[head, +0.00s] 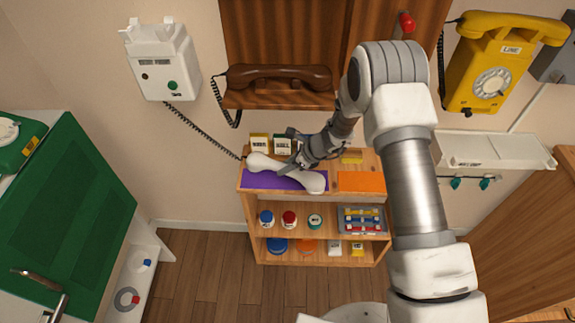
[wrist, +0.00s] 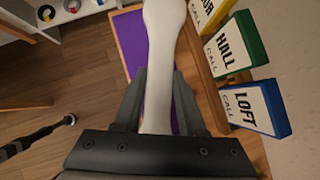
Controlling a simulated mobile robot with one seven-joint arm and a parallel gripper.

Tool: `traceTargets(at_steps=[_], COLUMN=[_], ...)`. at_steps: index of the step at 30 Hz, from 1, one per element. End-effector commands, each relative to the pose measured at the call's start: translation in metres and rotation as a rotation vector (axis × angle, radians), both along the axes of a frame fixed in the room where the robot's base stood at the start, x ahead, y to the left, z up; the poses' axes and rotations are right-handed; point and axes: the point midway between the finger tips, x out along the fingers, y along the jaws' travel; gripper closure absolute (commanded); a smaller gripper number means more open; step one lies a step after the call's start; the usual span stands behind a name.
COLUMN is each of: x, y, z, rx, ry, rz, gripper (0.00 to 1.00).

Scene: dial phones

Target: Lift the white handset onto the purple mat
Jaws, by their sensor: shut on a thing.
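The white handset (head: 290,173) is held at its middle by my gripper (head: 300,162), over the purple mat (head: 258,181) on top of the wooden shelf. In the wrist view the handset (wrist: 162,60) runs between the two fingers of my gripper (wrist: 158,100), which are shut on it. The purple mat (wrist: 130,45) shows beneath and beside it. I cannot tell whether the handset touches the mat. Its cord (head: 203,131) runs up left to the white wall phone (head: 162,62).
Call blocks stand behind the mat, including a green HALL block (wrist: 234,50) and a blue LOFT block (wrist: 250,108). An orange mat (head: 361,182) lies to the right on the shelf top (head: 333,184). A brown handset (head: 278,75) rests on a wall ledge above. A yellow phone (head: 490,70) hangs at right.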

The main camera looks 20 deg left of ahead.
Motion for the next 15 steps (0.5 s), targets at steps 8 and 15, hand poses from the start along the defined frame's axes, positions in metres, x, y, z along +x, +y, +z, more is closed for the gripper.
traceTargets(at_steps=[8,15], x=[0.0004,0.0006], y=[0.0,-0.0003], z=[-0.0017,-0.0068], rx=[0.001,0.001], ry=[-0.001,0.0], rz=[-0.001,-0.001], gripper=[1.0,1.0])
